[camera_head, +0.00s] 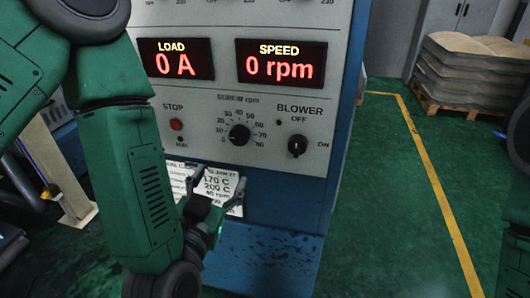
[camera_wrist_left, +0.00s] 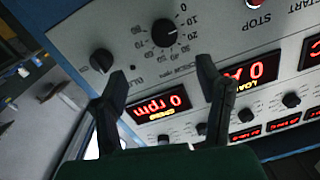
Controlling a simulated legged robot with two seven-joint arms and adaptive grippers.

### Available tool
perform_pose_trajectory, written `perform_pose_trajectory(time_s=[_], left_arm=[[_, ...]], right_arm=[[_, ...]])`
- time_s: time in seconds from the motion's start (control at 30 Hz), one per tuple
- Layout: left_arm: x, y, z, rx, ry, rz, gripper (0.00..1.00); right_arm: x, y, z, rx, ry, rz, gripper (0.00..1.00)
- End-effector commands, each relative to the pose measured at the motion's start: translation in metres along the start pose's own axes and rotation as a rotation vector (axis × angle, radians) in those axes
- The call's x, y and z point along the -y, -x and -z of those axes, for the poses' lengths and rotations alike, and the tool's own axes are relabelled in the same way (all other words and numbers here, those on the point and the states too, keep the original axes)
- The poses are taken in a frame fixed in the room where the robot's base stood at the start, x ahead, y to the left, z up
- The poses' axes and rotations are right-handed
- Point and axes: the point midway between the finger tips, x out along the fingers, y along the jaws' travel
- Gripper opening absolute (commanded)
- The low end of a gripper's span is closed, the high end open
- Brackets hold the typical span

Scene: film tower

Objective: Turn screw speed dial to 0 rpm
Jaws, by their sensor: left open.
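The black screw speed dial (camera_head: 239,134) is on the grey panel, ringed by a number scale marked "SCREW rpm". It also shows in the left wrist view (camera_wrist_left: 164,32), beyond the fingertips; I cannot clearly read its pointer setting. The speed display (camera_head: 281,63) reads "0 rpm". My left gripper (camera_head: 213,188) is below the dial, in front of a paper card; its two fingers are spread with nothing between them. In the left wrist view, the gripper (camera_wrist_left: 161,72) points toward the panel, apart from the dial. My right gripper is not in view.
The blower switch (camera_head: 297,146) is right of the dial and the red stop button (camera_head: 176,125) is left of it. The load display (camera_head: 176,59) reads "0 A". The paper card (camera_head: 226,188) is under the dial. Stacked sacks (camera_head: 470,68) stand far right beyond open floor.

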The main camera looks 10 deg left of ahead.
Motion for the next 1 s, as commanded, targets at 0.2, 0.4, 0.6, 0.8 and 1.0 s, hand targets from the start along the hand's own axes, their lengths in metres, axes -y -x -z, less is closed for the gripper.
perform_pose_trajectory(time_s=[0.2,0.4,0.6,0.8,1.0], left_arm=[[-0.002,-0.021,0.007,-0.01,-0.003,0.011,0.6],[-0.009,-0.064,0.008,-0.013,-0.012,0.01,0.6],[-0.009,-0.104,0.008,-0.012,-0.011,0.009,0.6],[-0.003,-0.13,0.005,-0.01,-0.006,0.008,0.6],[-0.004,-0.138,0.005,-0.009,-0.008,0.006,0.6]], right_arm=[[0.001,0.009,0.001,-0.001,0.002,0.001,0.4],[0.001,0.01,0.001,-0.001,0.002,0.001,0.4],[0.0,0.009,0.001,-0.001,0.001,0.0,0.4],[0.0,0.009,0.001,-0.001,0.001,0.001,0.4],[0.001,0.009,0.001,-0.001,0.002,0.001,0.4]])
